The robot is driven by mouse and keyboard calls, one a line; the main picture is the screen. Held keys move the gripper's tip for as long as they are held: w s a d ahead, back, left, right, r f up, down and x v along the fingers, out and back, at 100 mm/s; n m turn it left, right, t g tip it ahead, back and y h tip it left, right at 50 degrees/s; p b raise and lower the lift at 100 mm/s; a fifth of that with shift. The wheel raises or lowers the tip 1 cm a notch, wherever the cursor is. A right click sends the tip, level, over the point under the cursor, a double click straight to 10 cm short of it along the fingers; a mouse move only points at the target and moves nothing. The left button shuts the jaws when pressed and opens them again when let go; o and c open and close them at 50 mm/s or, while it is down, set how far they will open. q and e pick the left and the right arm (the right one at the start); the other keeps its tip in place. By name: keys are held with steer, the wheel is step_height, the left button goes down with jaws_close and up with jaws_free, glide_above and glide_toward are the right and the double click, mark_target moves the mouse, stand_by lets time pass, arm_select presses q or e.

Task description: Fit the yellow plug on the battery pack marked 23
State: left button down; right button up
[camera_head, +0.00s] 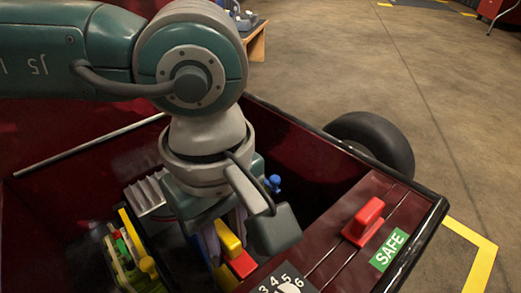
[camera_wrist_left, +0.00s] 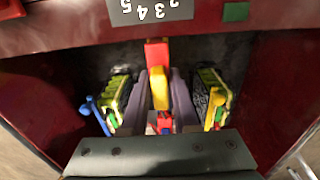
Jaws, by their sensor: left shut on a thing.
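My left gripper (camera_head: 213,243) reaches down into a dark red pit. In the left wrist view its two grey-purple fingers (camera_wrist_left: 166,97) are shut on a yellow block (camera_wrist_left: 159,80), with a red block (camera_wrist_left: 157,53) just beyond it. The yellow block also shows in the head view (camera_head: 228,238). I cannot tell whether this block is the yellow plug. A yellow-green pack with a yellow bent part (camera_wrist_left: 211,110) stands right of the fingers, and a similar pack with a blue part (camera_wrist_left: 97,114) stands left. No 23 is readable. My right gripper is in neither view.
The pit's black rim (camera_head: 315,128) surrounds the work. On its right ledge are a red slider handle (camera_head: 362,222), a green SAFE label (camera_head: 388,250) and a numbered dial plate (camera_head: 285,282). A black wheel (camera_head: 372,140) sits outside; the floor beyond is mostly clear.

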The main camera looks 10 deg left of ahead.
arm_select(q)
steer(key=shift+f+b, duration=0.45)
steer(key=shift+f, duration=0.15)
steer(key=c, duration=0.6)
jaws_free()
steer(key=shift+r, duration=0.1)
